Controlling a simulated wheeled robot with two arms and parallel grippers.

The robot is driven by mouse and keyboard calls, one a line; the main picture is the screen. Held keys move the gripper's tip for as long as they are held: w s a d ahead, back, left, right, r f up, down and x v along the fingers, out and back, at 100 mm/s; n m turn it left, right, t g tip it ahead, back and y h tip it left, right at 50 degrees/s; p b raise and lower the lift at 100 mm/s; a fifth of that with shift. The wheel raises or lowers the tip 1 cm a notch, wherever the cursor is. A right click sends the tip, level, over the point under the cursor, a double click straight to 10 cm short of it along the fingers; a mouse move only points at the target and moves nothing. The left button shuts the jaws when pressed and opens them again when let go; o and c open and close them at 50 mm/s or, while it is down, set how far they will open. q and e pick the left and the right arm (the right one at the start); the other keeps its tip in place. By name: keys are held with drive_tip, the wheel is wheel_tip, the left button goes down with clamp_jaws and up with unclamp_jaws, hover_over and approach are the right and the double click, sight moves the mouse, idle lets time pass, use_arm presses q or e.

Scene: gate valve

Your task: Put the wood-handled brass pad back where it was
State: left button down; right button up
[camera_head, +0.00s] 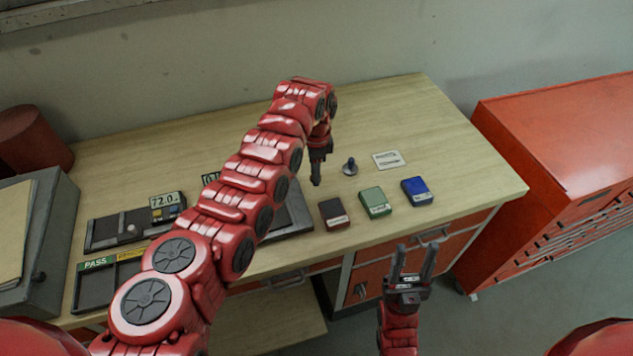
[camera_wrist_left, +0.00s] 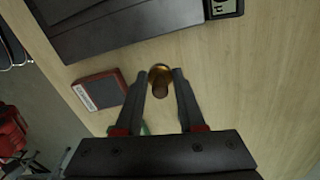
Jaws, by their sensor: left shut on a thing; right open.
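The wood-handled brass pad (camera_wrist_left: 160,80) shows in the left wrist view, its round brass rim and brown handle between my left fingertips. My left gripper (camera_head: 317,182) is shut on it, pointing down over the middle of the bench; it also shows in the wrist view (camera_wrist_left: 163,76). I cannot tell whether the pad touches the bench. In the head view I cannot make the pad out. My right gripper (camera_head: 413,262) is open and empty in front of the bench's front edge.
A dark-knobbed piece (camera_head: 350,166) stands right of my left gripper, near a white card (camera_head: 388,159). Dark red (camera_head: 334,214), green (camera_head: 375,202) and blue (camera_head: 417,191) boxes line the front. A black device (camera_head: 293,221) is partly behind my left arm. The back right bench is clear.

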use_arm(q)
drive_tip(key=shift+w+f+b, duration=0.1)
drive_tip(key=shift+f+b, duration=0.1)
drive_tip(key=shift+b, duration=0.2)
drive_tip(key=w+b, duration=0.1)
drive_tip(key=b, duration=0.1)
drive_tip(key=shift+d+b, duration=0.25)
drive_tip(key=shift+b, duration=0.15)
wheel_tip(320, 180, down, 3)
drive_tip(key=shift+r+b, duration=0.1)
drive_tip(key=shift+b, duration=0.2)
drive_tip(key=shift+a, duration=0.1)
drive_tip(key=shift+f, duration=0.25)
drive_tip(key=c, duration=0.5)
unclamp_jaws()
drive_tip(key=shift+r, duration=0.1)
